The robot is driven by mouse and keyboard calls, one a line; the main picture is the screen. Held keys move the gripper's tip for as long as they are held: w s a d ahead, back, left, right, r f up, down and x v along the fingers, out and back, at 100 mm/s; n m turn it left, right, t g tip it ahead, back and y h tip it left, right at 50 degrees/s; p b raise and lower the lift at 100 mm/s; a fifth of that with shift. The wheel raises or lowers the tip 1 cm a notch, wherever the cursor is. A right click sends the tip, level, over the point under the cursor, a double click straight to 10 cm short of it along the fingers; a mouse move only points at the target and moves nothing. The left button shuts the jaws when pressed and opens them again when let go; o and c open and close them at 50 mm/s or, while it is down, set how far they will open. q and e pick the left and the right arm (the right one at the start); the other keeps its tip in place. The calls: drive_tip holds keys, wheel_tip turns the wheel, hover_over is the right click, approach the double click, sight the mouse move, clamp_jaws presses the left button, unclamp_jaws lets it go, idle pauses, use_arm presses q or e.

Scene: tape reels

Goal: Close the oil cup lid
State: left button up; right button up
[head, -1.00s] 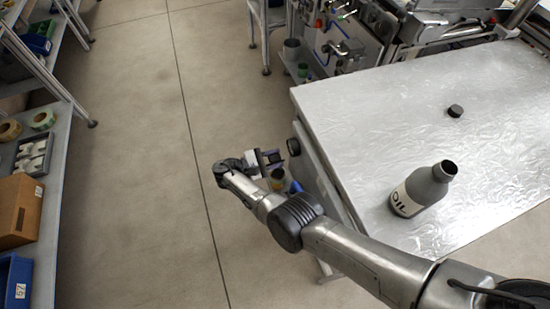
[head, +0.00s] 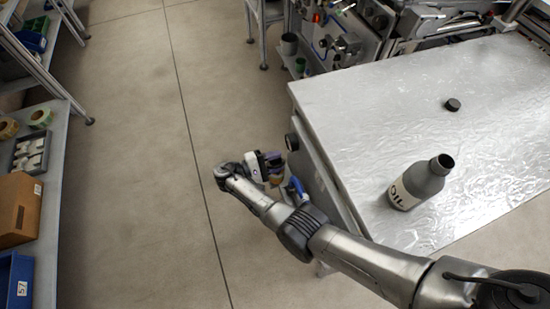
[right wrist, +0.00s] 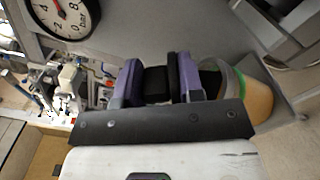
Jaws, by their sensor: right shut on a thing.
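My right gripper (head: 271,163) is beside the near left side of the metal-topped bench, below its top. In the right wrist view my right gripper (right wrist: 158,80) has its purple-edged fingers close together on a dark piece (right wrist: 156,82), which appears to be the oil cup lid. The amber oil cup (right wrist: 258,96) with a green rim is just right of the fingers, with a dark round area at its mouth. How far the lid is open is hard to tell. My left gripper is not in view.
A pressure gauge (right wrist: 64,14) is near the fingers, and a blue handle (head: 297,187) is beside the gripper. The floor left of the arm is clear.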

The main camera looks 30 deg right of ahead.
drive_tip(key=shift+r+m, duration=0.2)
drive_tip(key=shift+m, duration=0.4)
drive_tip(key=shift+o, duration=0.2)
drive_tip(key=o, duration=0.7)
drive_tip(key=shift+o, duration=0.3)
drive_tip(key=shift+f, duration=0.1)
drive_tip(key=shift+s+f, duration=0.1)
drive_tip(key=shift+f, duration=0.05)
